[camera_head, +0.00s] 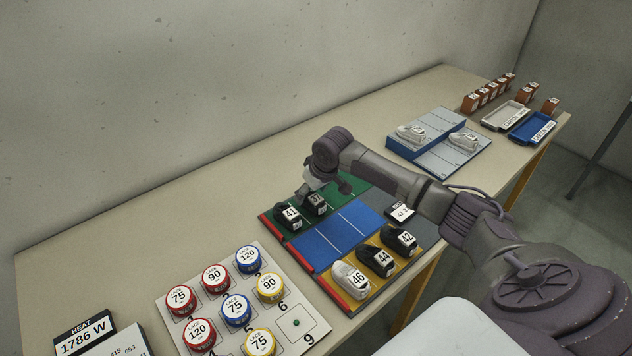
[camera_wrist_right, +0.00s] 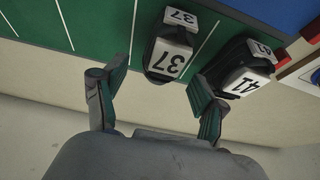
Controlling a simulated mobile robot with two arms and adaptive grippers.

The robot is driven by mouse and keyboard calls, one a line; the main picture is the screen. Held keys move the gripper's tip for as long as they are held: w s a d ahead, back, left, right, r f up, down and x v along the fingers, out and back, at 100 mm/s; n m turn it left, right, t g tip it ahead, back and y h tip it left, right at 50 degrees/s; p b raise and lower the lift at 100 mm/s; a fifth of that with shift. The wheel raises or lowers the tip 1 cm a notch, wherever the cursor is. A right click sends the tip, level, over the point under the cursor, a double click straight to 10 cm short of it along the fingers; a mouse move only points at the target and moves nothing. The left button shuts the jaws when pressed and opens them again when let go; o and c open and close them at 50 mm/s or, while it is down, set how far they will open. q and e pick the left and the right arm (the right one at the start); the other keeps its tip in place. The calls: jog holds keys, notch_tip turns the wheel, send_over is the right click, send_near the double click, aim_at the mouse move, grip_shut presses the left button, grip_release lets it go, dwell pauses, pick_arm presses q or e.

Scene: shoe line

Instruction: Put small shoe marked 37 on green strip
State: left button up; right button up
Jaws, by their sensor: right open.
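The small black shoe marked 37 (camera_head: 315,207) stands on the green strip (camera_head: 345,187), beside the larger black shoe marked 41 (camera_head: 286,216). In the right wrist view, shoe 37 (camera_wrist_right: 172,50) lies ahead of my fingertips and shoe 41 (camera_wrist_right: 240,72) is to its right, close to my right-hand finger. My right gripper (camera_head: 326,183) is just behind and above shoe 37 in the head view. My left gripper is out of view.
A blue strip (camera_head: 338,238) is empty. A yellow strip holds a white shoe 46 (camera_head: 350,281) and black shoes 44 (camera_head: 376,260) and 42 (camera_head: 399,240). A board (camera_head: 240,320) of round tins stands at the front left. A blue-grey stepped stand (camera_head: 433,158) holds pale shoes.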

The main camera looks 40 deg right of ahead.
jog(key=v, duration=1.1)
